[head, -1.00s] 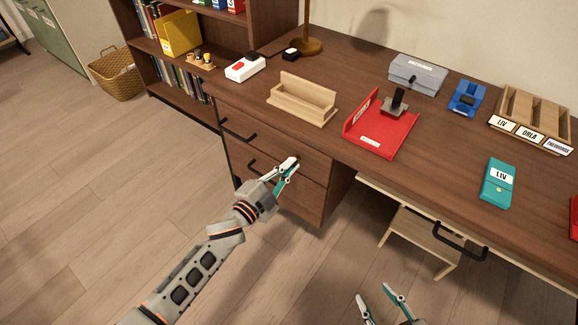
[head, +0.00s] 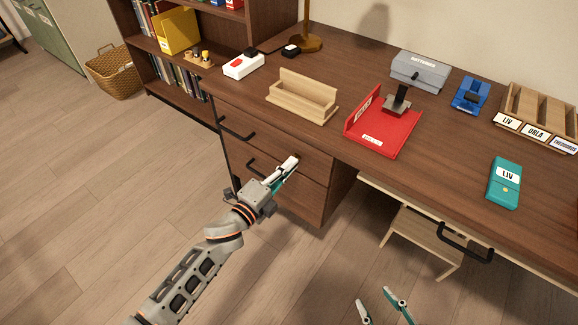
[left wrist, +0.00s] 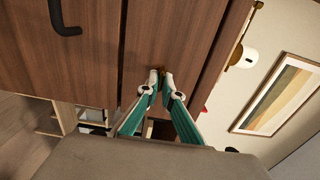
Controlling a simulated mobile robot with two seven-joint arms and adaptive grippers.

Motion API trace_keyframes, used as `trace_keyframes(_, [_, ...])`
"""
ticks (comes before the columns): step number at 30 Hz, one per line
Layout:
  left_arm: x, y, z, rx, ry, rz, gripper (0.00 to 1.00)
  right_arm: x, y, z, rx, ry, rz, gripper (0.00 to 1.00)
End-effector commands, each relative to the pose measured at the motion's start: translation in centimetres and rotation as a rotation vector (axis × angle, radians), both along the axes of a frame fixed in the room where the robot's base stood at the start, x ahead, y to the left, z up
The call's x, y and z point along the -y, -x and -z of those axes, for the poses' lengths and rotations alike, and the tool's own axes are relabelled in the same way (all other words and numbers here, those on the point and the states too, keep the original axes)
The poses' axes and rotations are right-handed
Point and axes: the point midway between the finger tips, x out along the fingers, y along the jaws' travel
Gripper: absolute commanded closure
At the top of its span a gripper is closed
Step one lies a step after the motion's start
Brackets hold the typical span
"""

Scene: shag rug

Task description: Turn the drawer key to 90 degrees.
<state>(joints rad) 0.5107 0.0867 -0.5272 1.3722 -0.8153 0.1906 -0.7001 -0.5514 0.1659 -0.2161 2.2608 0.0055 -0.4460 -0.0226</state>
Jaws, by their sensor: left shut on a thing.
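The drawer key shows only as a small brass bit (left wrist: 162,69) at the brown drawer front in the left wrist view; the fingertips hide most of it, so its angle cannot be read. My left gripper (head: 292,162) is shut on the key at the right part of the desk's drawer unit (head: 312,203). It also shows in the left wrist view (left wrist: 161,77), its fingertips close together at the key. My right gripper (head: 378,302) is open and empty, low in the head view, away from the drawers.
Black handles (head: 236,130) stick out from the drawer fronts to the left of my left gripper. The desktop above holds a wooden holder (head: 302,98), a red tray (head: 384,138) and a teal box (head: 504,184). The floor in front of the drawers is clear.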

Motion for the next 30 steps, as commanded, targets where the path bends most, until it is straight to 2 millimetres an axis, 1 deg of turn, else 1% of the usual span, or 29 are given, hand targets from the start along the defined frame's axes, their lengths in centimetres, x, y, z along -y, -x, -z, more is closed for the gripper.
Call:
trace_keyframes(11, [0.0, 0.0, 0.0, 0.002, -0.002, -0.001, 1.00, 0.0, 0.0, 0.0, 0.001, 0.000, -0.001, 0.60])
trace_keyframes(12, [0.0, 0.0, 0.0, 0.002, -0.002, -0.001, 0.87, 0.0, -0.1, 0.0, 0.001, 0.000, -0.001, 0.60])
trace_keyframes(13, [0.0, 0.0, 0.0, 0.002, -0.002, 0.000, 0.79, 0.0, -0.1, 0.0, 0.001, 0.000, -0.001, 0.60])
trace_keyframes(14, [0.0, 0.0, 0.0, 0.002, -0.002, 0.000, 0.78, 0.0, -0.1, 0.0, 0.001, 0.000, -0.001, 0.60])
trace_keyframes(25, [-0.2, 0.2, 0.1, 0.000, -0.002, 0.000, 0.78, 0.0, -0.2, -0.1, 0.005, 0.001, -0.002, 0.60])
trace_keyframes(28, [-0.8, 1.0, 0.2, 0.000, -0.003, -0.001, 0.78, 0.0, -0.2, -0.1, 0.004, 0.001, -0.002, 0.60])
trace_keyframes(30, [-1.4, 1.8, 0.2, 0.000, -0.003, 0.000, 0.78, 0.0, -0.1, -0.1, 0.003, 0.001, -0.002, 0.60])
